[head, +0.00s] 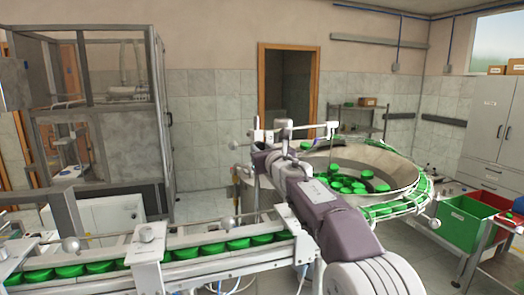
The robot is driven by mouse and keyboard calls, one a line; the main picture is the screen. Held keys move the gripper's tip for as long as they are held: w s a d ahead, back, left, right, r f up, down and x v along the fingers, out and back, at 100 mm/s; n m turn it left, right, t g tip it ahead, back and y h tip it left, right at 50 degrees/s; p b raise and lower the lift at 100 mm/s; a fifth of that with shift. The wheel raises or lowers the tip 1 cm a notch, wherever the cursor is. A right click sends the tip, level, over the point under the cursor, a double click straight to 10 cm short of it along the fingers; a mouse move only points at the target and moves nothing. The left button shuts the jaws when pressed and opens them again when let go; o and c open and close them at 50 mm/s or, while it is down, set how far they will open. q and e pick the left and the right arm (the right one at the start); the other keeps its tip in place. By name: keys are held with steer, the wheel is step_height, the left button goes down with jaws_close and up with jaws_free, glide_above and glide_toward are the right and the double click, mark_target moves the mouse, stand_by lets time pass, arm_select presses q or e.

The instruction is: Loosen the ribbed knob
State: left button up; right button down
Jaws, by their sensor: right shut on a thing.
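My right arm reaches in from the bottom right, and its gripper (266,148) is at the left rim of the round feeder bowl (401,172). It is shut at the small grey metal post and crossbar assembly (286,126) that stands by the bowl. The ribbed knob is not clearly seen, as my gripper and wrist cover that spot; the gripper appears closed on it. The bowl holds several green caps (346,181). My left gripper is not in view.
A conveyor rail (190,266) with a row of green caps runs across the lower left. A framed machine cabinet (105,120) stands at the left. A green bin (462,222) and a red bin (492,199) stand at the right. A grey cabinet (490,130) is behind them.

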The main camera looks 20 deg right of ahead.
steer(key=shift+r, duration=0.1)
stand_by(0.5)
steer(key=c, duration=1.1)
jaws_free()
steer(key=shift+o, duration=0.2)
steer(key=shift+s+f+b, duration=0.2)
steer(key=shift+s+b, duration=0.1)
steer(key=shift+s, duration=0.05)
steer(key=s+b, duration=0.2)
steer(key=s, duration=0.6)
steer(key=shift+d, duration=0.2)
steer(key=shift+s, duration=0.1)
